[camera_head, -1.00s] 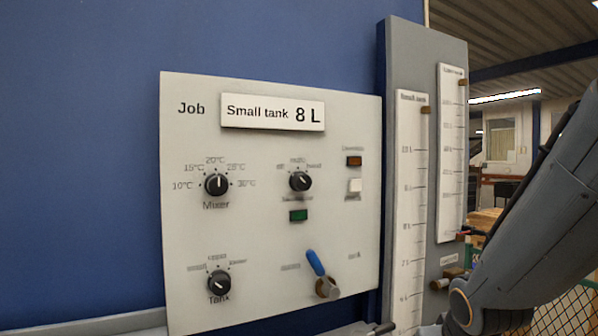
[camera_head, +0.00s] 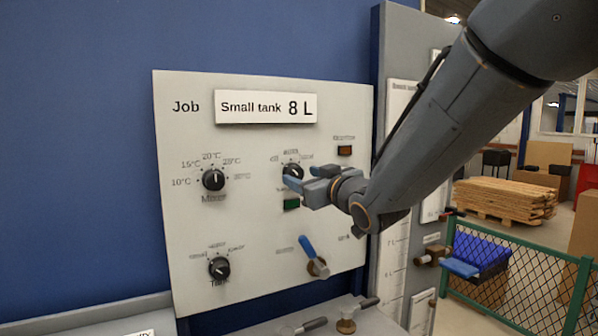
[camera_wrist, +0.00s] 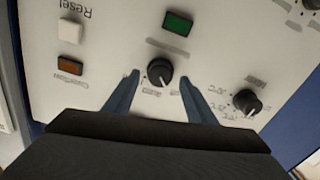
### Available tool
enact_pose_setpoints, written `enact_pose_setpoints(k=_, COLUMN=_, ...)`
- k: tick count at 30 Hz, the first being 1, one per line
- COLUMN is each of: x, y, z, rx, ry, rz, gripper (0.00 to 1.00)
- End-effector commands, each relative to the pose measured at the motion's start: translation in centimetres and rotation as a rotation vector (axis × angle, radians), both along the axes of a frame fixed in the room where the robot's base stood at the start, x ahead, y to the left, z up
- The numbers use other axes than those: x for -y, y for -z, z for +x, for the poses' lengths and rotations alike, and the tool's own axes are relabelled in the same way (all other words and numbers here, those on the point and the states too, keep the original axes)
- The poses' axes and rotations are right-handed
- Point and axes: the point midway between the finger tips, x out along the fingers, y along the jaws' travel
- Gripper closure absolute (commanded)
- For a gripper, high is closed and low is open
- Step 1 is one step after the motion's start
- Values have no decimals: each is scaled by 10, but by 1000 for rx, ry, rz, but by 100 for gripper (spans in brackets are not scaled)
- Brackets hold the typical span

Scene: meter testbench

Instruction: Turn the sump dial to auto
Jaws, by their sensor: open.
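The sump dial (camera_head: 292,170) is a round black knob in the upper middle of the pale panel, with small labels around it. My gripper (camera_head: 303,178) is at the panel in front of it and partly covers it in the head view. In the wrist view the dial (camera_wrist: 160,72) sits between the tips of my two blue fingers, one on each side. The fingers (camera_wrist: 159,78) are open, with a gap to the knob on both sides. The labels are too blurred to read the setting surely.
A green lamp (camera_head: 291,204) is just below the dial, and an orange lamp (camera_head: 345,150) is to its upper right. The mixer dial (camera_head: 213,179) is to the left and the tank dial (camera_head: 219,267) lower left. A blue-handled valve (camera_head: 308,246) is below.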

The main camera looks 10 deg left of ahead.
Motion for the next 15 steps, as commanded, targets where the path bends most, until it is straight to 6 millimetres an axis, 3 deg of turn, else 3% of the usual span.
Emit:
enact_pose_setpoints(k=6, x=-14, y=-1, z=19, rx=-1, ry=0, rz=0, gripper=49)
enact_pose_setpoints(k=15, x=-19, y=0, z=25, rx=-1, ry=1, rz=0, gripper=49)
